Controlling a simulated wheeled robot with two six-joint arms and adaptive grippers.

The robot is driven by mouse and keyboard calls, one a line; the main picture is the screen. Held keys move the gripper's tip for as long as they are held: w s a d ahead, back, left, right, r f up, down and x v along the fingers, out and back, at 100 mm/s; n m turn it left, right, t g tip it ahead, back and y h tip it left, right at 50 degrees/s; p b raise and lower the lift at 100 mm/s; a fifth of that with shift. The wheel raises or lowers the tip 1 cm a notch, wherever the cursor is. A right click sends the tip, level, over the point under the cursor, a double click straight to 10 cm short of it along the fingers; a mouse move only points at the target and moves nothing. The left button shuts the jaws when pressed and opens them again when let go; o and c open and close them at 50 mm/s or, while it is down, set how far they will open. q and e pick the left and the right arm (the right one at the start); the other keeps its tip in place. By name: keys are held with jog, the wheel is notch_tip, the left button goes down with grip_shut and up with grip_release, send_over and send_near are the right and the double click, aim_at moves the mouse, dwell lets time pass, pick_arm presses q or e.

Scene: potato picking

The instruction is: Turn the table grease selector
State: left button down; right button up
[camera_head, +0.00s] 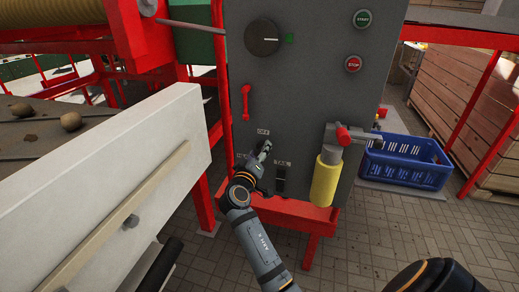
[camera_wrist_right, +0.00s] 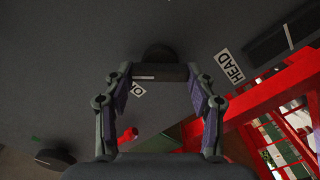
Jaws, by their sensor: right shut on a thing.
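The grease selector is a dark round knob with a bar-shaped grip (camera_wrist_right: 160,72), on the grey control panel (camera_head: 300,90). My right gripper (camera_head: 264,150) is at the panel, just below the "OFF" label. In the wrist view, the fingers of the right gripper (camera_wrist_right: 160,75) are shut on the two ends of the selector's bar. A "HEAD" label (camera_wrist_right: 230,66) is beside the right finger, and a partly hidden label (camera_wrist_right: 138,90) starting with "O" lies between the fingers. In the head view my gripper mostly hides the selector. My left gripper is not in view.
The panel also has a black dial (camera_head: 262,37), a green START button (camera_head: 362,18), a red STOP button (camera_head: 353,64) and a red handle (camera_head: 246,102). A yellow cylinder (camera_head: 325,180) juts out at its right. A blue crate (camera_head: 408,176) stands on the floor. A white board (camera_head: 110,180) borders the left.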

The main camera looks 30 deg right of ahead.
jog(key=n+p, duration=0.2)
jog(key=n, duration=0.2)
jog(key=shift+r+n, duration=0.1)
jog(key=shift+n, duration=0.2)
jog(key=n+p, duration=0.2)
jog(key=n, duration=0.2)
jog(key=shift+f+p, duration=0.2)
jog(key=shift+p, duration=0.2)
jog(key=shift+n, duration=0.3)
jog(key=o, duration=1.2)
jog(key=shift+c, duration=0.2)
